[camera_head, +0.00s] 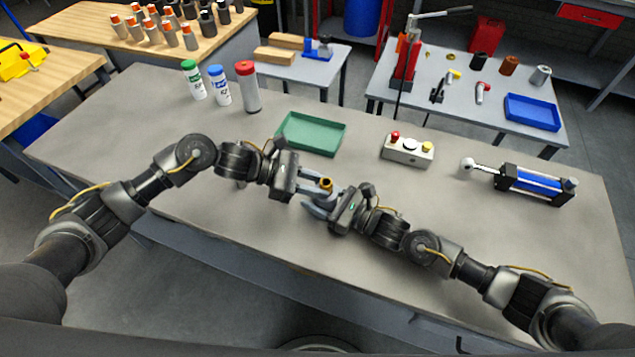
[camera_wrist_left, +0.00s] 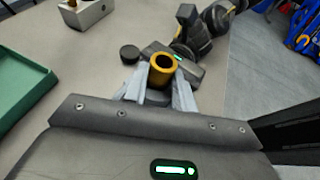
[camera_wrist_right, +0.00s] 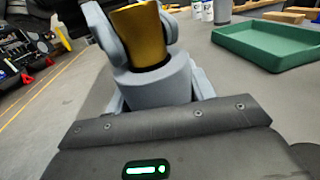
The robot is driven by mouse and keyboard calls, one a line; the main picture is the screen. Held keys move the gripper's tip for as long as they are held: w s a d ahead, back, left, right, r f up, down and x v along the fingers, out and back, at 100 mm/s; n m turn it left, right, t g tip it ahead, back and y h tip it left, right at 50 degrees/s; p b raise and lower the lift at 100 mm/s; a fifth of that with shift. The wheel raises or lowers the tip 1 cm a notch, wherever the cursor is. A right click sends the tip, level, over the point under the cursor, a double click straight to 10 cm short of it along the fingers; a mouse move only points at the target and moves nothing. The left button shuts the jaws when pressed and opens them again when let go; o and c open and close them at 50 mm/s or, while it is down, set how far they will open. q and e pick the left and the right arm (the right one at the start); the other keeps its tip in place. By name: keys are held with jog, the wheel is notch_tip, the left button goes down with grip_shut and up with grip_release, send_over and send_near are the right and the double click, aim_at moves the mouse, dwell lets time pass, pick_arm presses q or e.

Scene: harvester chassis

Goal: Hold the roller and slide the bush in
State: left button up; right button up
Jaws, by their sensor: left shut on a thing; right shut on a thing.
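The bush (camera_head: 325,184) is a hollow brass-coloured sleeve. My left gripper (camera_head: 312,183) is shut on it, with its open top end showing in the left wrist view (camera_wrist_left: 163,63). The roller (camera_wrist_right: 156,86) is a thick grey cylinder, and my right gripper (camera_head: 318,206) is shut on it above the bench. In the right wrist view the bush (camera_wrist_right: 140,36) stands over the roller's open end, roughly in line with it and slightly tilted. A dark gap shows around its lower end at the roller's mouth. I cannot tell how deep it sits.
A green tray (camera_head: 283,138) lies behind the grippers on the grey bench (camera_head: 230,290). A button box (camera_head: 407,151) and a blue cylinder unit (camera_head: 535,183) are to the right. Several canisters, one with a red cap (camera_head: 249,88), stand at the back left.

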pick_arm(q)
jog(key=shift+a+f, duration=0.1)
jog(key=shift+f, duration=0.3)
dwell(0.5)
jog(key=o, duration=1)
jog(key=shift+s+f, duration=0.1)
jog(key=shift+c, duration=0.2)
jog(key=shift+o, duration=0.7)
jog(key=shift+s+f, duration=0.1)
jog(key=v, duration=1.2)
jog(key=shift+w+r, duration=0.2)
jog(key=shift+r, duration=0.15)
pick_arm(e)
jog(key=shift+f, duration=0.1)
jog(key=o, duration=1.5)
jog(key=shift+c, duration=0.2)
